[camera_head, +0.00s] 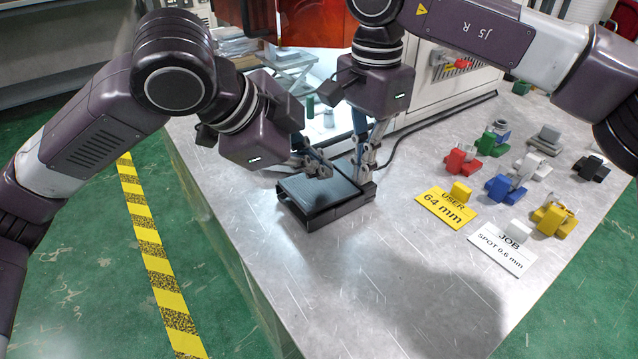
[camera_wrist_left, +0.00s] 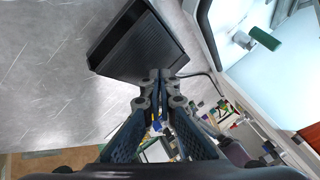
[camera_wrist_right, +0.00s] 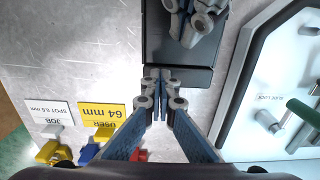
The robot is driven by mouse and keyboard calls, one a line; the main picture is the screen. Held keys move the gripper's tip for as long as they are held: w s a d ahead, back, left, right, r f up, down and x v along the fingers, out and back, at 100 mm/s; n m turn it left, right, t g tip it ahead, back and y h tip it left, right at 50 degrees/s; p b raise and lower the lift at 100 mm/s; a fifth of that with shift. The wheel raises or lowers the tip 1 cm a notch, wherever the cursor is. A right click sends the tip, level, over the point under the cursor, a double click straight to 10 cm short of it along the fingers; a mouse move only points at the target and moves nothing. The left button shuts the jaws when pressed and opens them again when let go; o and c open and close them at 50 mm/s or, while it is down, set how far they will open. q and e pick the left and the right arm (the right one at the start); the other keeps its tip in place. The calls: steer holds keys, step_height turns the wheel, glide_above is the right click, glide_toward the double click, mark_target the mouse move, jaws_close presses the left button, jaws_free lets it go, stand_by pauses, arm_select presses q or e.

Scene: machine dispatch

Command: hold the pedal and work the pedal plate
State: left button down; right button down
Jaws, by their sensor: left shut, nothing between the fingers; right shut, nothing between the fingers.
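The pedal, a black box with a ribbed plate (camera_head: 318,187), sits on the metal table, its cable running off to the right. My left gripper (camera_head: 326,172) is shut, with its tips down at the plate; I cannot tell whether they touch. My right gripper (camera_head: 364,176) is shut and empty, its tips at the pedal's far right end. In the left wrist view the pedal (camera_wrist_left: 135,45) lies beyond the shut fingertips (camera_wrist_left: 160,78). In the right wrist view my shut right fingertips (camera_wrist_right: 161,78) meet the pedal's end strip (camera_wrist_right: 192,76), and my left gripper (camera_wrist_right: 192,15) is over the plate.
A yellow "USER 64 mm" card (camera_head: 446,206) and a white "JOB SPOT 0.6 mm" card (camera_head: 502,249) lie right of the pedal, among several coloured clamp-like pieces. A machine (camera_head: 440,85) stands behind. The table's front is clear.

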mark_target(320, 186)
arm_select(q)
steer(key=shift+f, duration=0.15)
steer(key=shift+f, duration=0.4)
steer(key=shift+a+f, duration=0.15)
steer(key=shift+f, duration=0.65)
stand_by(1.1)
steer(key=shift+r, duration=0.1)
steer(key=shift+w+r, duration=0.1)
steer(key=shift+r, duration=0.9)
steer(key=shift+w+d+r, duration=0.1)
steer(key=shift+d+r, duration=0.05)
steer(key=shift+r, duration=0.8)
steer(key=shift+d+r, duration=0.15)
steer(key=shift+r, duration=1.45)
